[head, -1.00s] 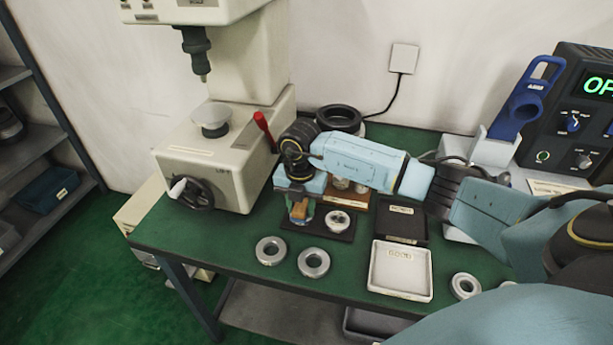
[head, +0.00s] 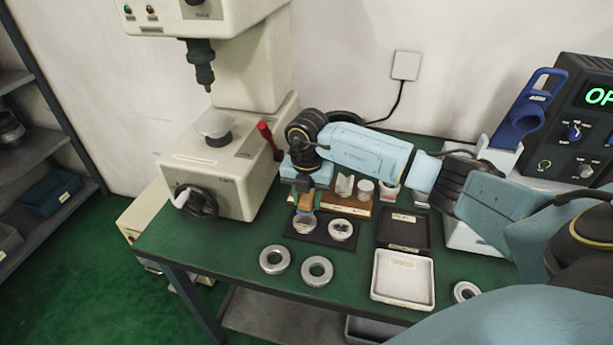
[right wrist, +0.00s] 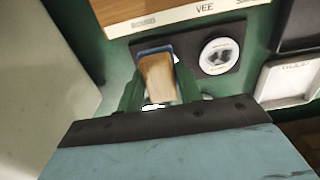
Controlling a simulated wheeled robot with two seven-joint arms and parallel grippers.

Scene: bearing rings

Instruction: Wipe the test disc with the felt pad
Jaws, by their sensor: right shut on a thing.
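My right gripper (head: 304,208) is shut on the wooden-backed felt pad (head: 304,202). It also shows in the right wrist view as a tan block (right wrist: 158,78) between the fingers. The pad is over the left part of a dark mat (head: 322,240). A pale round piece (head: 304,224) shows just below the pad in the head view. A pale disc with dark marks (head: 341,230) lies on the right of the mat; it also shows in the wrist view (right wrist: 219,57). I cannot tell which is the test disc. My left gripper is out of view.
Two metal rings (head: 274,259) (head: 317,270) lie in front of the mat. A white tray (head: 403,294) and a dark tray (head: 404,216) stand to the right. A wooden rack (head: 345,205) is behind the mat. The tester (head: 235,165) stands left.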

